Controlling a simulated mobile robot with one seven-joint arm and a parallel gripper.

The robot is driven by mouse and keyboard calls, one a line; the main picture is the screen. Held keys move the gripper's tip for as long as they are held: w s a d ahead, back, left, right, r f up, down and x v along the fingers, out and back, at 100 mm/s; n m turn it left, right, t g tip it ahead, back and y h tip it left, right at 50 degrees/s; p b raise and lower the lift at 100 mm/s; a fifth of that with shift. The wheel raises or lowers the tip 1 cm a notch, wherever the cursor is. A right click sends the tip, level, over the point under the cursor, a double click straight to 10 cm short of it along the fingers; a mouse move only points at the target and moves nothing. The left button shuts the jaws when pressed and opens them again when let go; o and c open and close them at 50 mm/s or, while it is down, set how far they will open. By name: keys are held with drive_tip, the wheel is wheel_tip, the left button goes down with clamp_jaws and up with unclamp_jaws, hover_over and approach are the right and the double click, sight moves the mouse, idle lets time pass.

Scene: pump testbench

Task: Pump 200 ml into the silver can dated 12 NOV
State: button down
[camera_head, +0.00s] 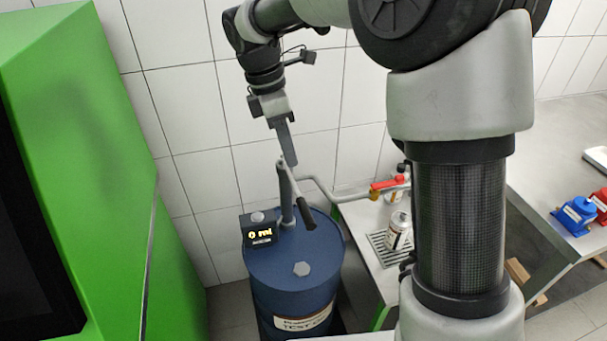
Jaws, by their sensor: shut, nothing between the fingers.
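The blue drum (290,275) stands on the floor with a hand pump (285,190) on its lid. The pump's lever (300,203) slopes down to the right and ends in a dark grip. The display (260,234) on the drum reads 0 ml. A grey pipe (322,187) leads right to a tap with a red handle (390,183). A silver can (399,230) stands upright on a drip grate (382,250) below the tap; its date is too small to read. My gripper (290,161) is shut and empty, just above the top of the pump.
A tall green cabinet (100,150) fills the left side. A bench (362,250) carries the can. Another bench at right (545,165) holds blue (577,214) and red (601,200) objects. My arm hides part of the bench area. A tiled wall (180,110) is behind.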

sight(306, 210)
drive_tip(key=shift+w+a+f, duration=0.1)
drive_tip(key=shift+w+f, duration=0.05)
drive_tip(key=x, duration=1.4)
drive_tip(key=shift+b, duration=0.35)
